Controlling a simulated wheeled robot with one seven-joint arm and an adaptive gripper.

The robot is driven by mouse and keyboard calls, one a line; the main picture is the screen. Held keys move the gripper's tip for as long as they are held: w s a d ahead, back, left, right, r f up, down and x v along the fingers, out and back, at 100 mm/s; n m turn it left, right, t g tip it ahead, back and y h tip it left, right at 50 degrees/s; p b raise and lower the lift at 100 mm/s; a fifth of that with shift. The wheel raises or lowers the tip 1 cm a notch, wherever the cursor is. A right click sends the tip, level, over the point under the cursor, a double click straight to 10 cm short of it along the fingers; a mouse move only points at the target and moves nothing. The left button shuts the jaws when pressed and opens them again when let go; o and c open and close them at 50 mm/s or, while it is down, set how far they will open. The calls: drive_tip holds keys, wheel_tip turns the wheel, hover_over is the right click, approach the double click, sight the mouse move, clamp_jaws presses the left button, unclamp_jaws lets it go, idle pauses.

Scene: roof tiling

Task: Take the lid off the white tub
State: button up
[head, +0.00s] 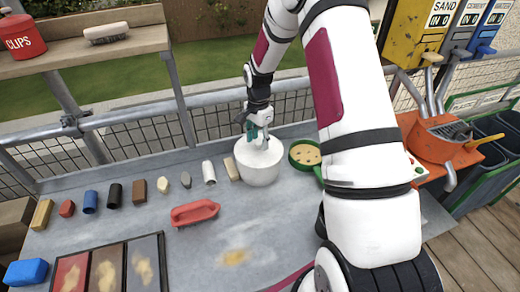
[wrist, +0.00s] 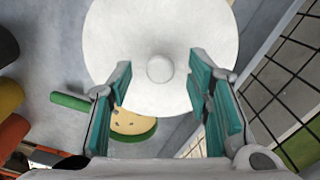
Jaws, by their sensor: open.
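The white tub (head: 259,171) stands on the grey bench, with its white lid (head: 252,150) on top. In the wrist view the round lid (wrist: 160,28) fills the upper middle, with a small round knob (wrist: 160,69) at its centre. My gripper (head: 254,133) is above the lid, pointing down. In the wrist view my gripper (wrist: 160,88) is open, its teal pads on the left and right of the knob with gaps on both sides. The tub's body is hidden under the lid in the wrist view.
A green pan (head: 304,154) stands close right of the tub. A wooden block (head: 232,170) and a white roll (head: 209,172) stand close on its left. A red float (head: 195,212) lies in front. A mesh railing (head: 140,135) runs behind the bench.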

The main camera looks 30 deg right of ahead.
drive_tip(key=shift+f, duration=0.75)
drive_tip(key=shift+c, duration=0.2)
clamp_jaws()
drive_tip(key=shift+r, duration=0.1)
